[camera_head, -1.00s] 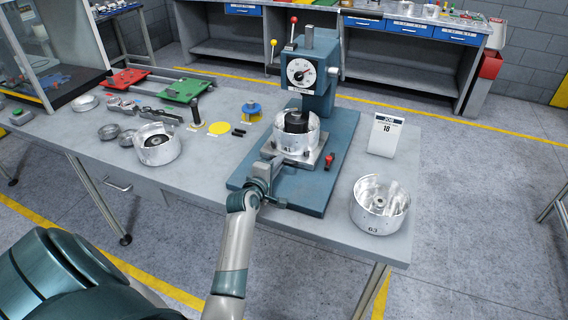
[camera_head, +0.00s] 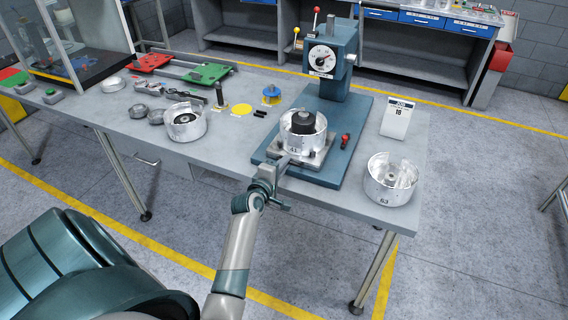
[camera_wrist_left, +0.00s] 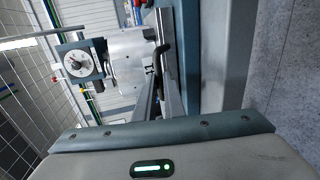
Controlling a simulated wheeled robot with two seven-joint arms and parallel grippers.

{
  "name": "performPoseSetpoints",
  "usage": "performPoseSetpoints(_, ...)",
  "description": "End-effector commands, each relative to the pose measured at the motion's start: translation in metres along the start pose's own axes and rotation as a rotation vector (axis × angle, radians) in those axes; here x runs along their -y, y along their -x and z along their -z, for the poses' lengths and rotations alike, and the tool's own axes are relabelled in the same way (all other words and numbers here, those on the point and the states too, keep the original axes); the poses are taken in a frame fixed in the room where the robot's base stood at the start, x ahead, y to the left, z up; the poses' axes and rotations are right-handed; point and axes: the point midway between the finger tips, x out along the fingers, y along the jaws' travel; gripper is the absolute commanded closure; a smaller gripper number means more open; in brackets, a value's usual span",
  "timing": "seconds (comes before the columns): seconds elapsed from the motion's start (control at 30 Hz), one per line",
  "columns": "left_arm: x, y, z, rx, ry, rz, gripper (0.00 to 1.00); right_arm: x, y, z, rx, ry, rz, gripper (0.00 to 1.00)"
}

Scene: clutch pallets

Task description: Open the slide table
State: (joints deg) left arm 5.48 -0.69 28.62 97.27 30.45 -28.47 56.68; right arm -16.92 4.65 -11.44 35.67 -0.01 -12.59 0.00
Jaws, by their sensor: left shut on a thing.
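The slide table (camera_head: 318,158) is a grey metal plate on the blue press base (camera_head: 355,130). It carries a silver clutch drum (camera_head: 291,143) with a dark centre, and the drum sits in front of the press column. My left gripper (camera_head: 279,168) is at the plate's near-left side, shut on its handle. In the left wrist view, the two fingers (camera_wrist_left: 160,98) close around a dark bent handle (camera_wrist_left: 163,52), next to the drum (camera_wrist_left: 130,45). The grip itself is partly hidden in the head view. My right gripper is out of view.
The press head with a dial (camera_head: 322,58) stands behind the slide table. Another drum (camera_head: 390,180) is at the right table corner, near a sign (camera_head: 397,118). A further drum (camera_head: 186,121) stands to the left. The table's front edge is close to my left arm.

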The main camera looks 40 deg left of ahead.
Motion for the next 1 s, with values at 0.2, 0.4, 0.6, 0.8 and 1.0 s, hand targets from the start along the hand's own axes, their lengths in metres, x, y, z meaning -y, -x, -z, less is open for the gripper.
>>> performPoseSetpoints(0.2, 0.000, 0.000, 0.000, -0.001, 0.000, 0.000, 0.72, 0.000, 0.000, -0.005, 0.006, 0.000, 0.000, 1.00)
performPoseSetpoints(0.4, 0.000, 0.000, 0.000, 0.000, 0.000, 0.000, 0.72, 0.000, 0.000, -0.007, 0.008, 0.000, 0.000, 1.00)
performPoseSetpoints(0.6, 0.001, 0.004, 0.000, 0.000, 0.000, 0.001, 0.72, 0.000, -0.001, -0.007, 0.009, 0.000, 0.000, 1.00)
performPoseSetpoints(0.8, 0.001, 0.020, 0.000, 0.000, -0.001, -0.001, 0.72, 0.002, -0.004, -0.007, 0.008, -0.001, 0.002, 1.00)
performPoseSetpoints(1.0, 0.003, 0.051, 0.000, -0.001, 0.000, 0.000, 0.72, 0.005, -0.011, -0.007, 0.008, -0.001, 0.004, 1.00)
